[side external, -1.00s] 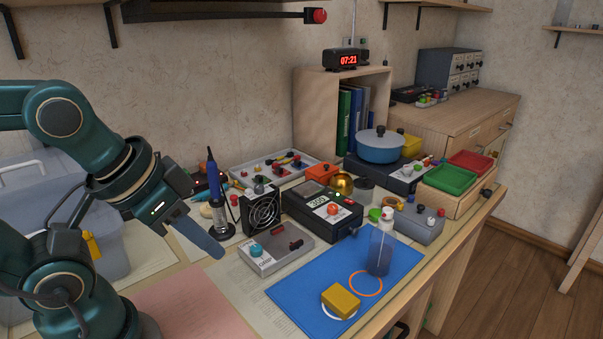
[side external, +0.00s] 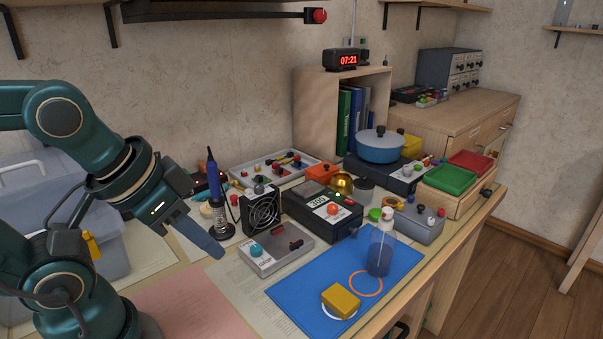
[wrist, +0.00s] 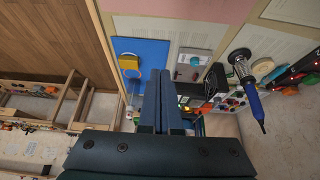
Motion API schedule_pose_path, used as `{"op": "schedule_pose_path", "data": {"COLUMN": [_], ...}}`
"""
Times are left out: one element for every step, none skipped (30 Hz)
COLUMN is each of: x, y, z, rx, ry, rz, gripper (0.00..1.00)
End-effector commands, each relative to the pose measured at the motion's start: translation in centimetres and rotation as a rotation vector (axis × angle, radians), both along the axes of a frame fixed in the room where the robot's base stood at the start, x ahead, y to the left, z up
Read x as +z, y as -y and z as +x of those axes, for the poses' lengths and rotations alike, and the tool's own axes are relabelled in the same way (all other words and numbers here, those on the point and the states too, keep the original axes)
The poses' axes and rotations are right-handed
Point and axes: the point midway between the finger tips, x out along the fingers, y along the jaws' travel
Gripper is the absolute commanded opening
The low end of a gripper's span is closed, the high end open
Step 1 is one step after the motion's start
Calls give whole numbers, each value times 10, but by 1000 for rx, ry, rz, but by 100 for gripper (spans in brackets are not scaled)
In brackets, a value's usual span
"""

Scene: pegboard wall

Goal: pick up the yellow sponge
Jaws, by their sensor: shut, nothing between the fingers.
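The yellow sponge (side external: 341,301) is a small block on the blue mat (side external: 300,287), near its front edge, over a white ring mark. It also shows in the wrist view (wrist: 129,62) at the upper left. My gripper (side external: 218,254) is shut and empty, pointing down and right above the bench, well to the left of the sponge. In the wrist view its two fingers (wrist: 158,75) lie side by side, to the right of the sponge.
A clear bottle (side external: 380,252) stands on the mat behind the sponge, by an orange ring mark (side external: 366,284). A grey control box (side external: 272,250) with a teal knob sits between my gripper and the mat. A black fan (side external: 262,213) and a soldering iron (side external: 213,180) stand behind.

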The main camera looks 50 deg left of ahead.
Motion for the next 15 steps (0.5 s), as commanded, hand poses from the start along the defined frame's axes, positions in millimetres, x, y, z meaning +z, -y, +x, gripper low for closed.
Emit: {"op": "schedule_pose_path", "data": {"x": [0,0,0,0,0,0,0,0,0,0,0,0,0,0,0], "y": [0,0,0,0,0,0,0,0,0,0,0,0,0,0,0], "z": [0,0,0,0,0,0,0,0,0,0,0,0,0,0,0], "rx": [0,0,0,0,0,0,0,0,0,0,0,0,0,0,0], "ry": [0,0,0,0,0,0,0,0,0,0,0,0,0,0,0], "rz": [0,0,0,0,0,0,0,0,0,0,0,0,0,0,0], "gripper": [0,0,8,19,31,46,57,69,84,85,85,85,85,85,85]}}
